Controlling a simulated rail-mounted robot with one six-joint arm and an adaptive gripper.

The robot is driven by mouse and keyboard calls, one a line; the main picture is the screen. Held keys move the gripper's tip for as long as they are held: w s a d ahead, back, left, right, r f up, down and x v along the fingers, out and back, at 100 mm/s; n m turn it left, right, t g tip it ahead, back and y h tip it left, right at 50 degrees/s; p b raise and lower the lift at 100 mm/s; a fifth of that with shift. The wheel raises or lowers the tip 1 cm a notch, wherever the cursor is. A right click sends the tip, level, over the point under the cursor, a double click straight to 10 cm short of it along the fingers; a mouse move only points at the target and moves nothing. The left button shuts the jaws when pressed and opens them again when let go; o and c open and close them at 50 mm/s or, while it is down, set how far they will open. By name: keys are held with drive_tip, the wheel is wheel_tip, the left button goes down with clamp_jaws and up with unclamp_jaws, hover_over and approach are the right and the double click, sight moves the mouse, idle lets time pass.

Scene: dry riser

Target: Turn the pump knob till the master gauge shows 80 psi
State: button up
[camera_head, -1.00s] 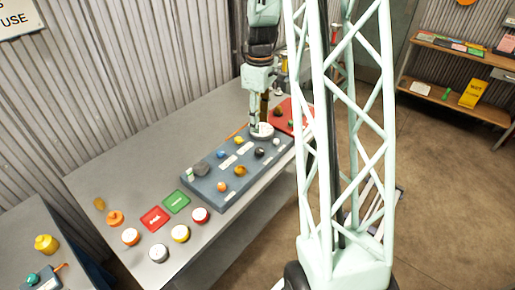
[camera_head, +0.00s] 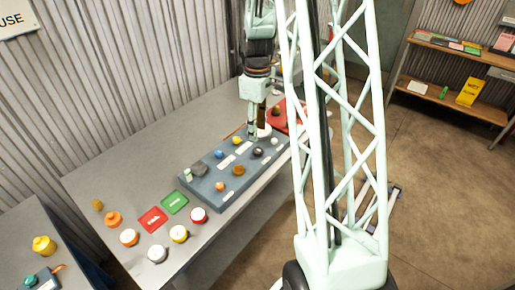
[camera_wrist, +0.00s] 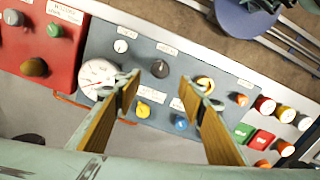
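A blue-grey panel (camera_head: 212,199) lies on the grey bench; it fills the middle of the wrist view (camera_wrist: 208,62). The large white gauge (camera_wrist: 94,72) is at its left end, partly hidden by a finger; its reading is too small to tell. The panel carries a black knob (camera_wrist: 160,68), a yellow knob (camera_wrist: 142,109), a blue knob (camera_wrist: 181,122) and an amber knob (camera_wrist: 205,84). The labels are unreadable, so I cannot tell which is the pump knob. My gripper (camera_wrist: 163,94) is open and empty above the panel, beside the gauge in the head view (camera_head: 264,131).
A red panel (camera_wrist: 38,45) with knobs adjoins the gauge end. Red and green plates (camera_head: 153,220) and several coloured buttons (camera_head: 179,234) lie at the near end of the bench. A corrugated wall (camera_head: 110,90) runs behind. The bench's back left is clear.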

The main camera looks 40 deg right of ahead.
sight(257, 149)
drive_tip(key=shift+f, duration=5)
drive_tip(key=c, duration=0.8)
drive_tip(key=shift+c, duration=0.2)
drive_tip(key=shift+m+b, duration=1.4)
drive_tip(key=shift+m, duration=1.1)
drive_tip(key=o, duration=0.8)
